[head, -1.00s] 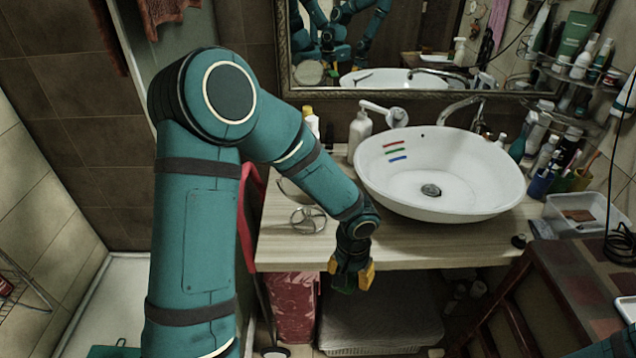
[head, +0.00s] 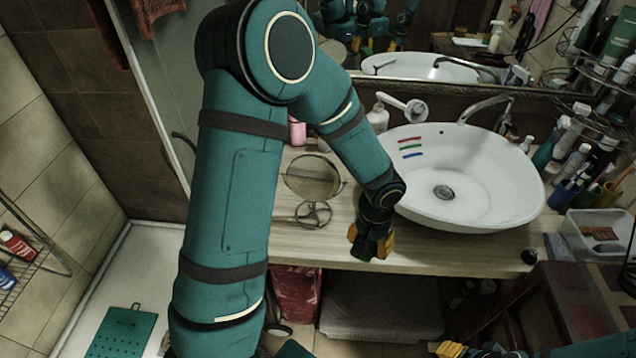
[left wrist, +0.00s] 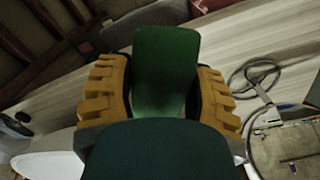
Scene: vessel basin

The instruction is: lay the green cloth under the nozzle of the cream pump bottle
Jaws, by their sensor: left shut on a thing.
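My left gripper (head: 371,243) is over the front edge of the wooden counter, left of the basin. In the left wrist view its yellow fingers (left wrist: 165,92) are shut on a flat green piece, the green cloth (left wrist: 165,65), which sticks out beyond them. In the head view the cloth is mostly hidden by the fingers. The cream pump bottle (head: 378,119) stands at the back of the counter, left of the basin, partly hidden by my left arm. My right gripper (head: 450,349) shows only in part at the bottom edge; its opening is unclear.
The white basin (head: 470,205) fills the counter's middle right. A round mirror (head: 313,178) on a stand is left of my left gripper. Cups with brushes (head: 568,194) and a clear plastic box (head: 598,232) stand at the right. Bare wood (head: 330,240) lies along the front.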

